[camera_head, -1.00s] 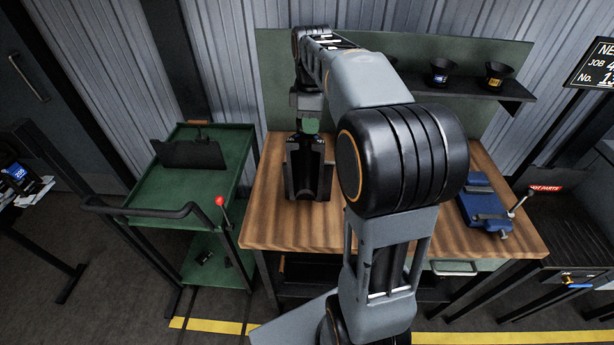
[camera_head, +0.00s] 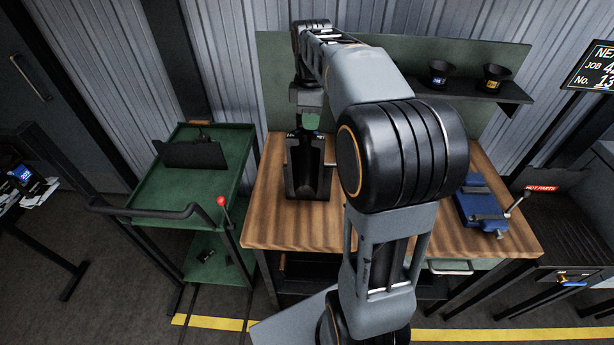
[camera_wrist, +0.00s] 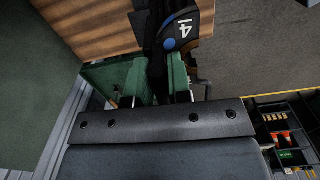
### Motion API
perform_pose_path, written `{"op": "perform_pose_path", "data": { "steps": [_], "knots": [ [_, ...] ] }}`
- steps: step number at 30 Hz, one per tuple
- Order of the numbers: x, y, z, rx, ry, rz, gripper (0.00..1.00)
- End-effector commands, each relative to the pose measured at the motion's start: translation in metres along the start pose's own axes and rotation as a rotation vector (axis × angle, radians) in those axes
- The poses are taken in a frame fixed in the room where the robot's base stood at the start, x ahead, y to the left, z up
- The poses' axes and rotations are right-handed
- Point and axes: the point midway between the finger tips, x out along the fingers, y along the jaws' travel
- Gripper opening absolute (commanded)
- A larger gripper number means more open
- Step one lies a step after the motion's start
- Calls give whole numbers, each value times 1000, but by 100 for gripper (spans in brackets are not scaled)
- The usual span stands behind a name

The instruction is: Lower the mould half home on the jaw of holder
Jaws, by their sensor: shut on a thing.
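My gripper (camera_head: 310,121) points down over the left part of the wooden bench (camera_head: 268,215). Its green fingers also show in the wrist view (camera_wrist: 158,82), shut on the dark mould half (camera_wrist: 182,32), which carries a white 14 and a blue dot. In the head view the mould half (camera_head: 312,162) is a dark, upright, hollowed form directly under the gripper. The holder is dark too and merges with it there, so I cannot tell their border or whether the half is fully seated on the jaw.
A green trolley (camera_head: 163,190) with a dark plate stands left of the bench. A blue vice-like fixture (camera_head: 480,205) sits at the bench's right end. Two dark cups (camera_head: 438,74) stand on the back shelf. The bench front is clear; my arm hides its middle.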

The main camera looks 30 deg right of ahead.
Motion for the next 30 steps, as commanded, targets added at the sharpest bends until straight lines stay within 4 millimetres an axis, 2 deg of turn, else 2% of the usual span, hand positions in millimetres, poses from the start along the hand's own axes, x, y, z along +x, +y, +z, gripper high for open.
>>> {"op": "perform_pose_path", "data": {
  "steps": [1, 30],
  "knots": [
    [-8, 0, 0, 0, 3, 9, 0],
    [-42, 0, 0, 0, 3, 9, 0]
  ]
}}
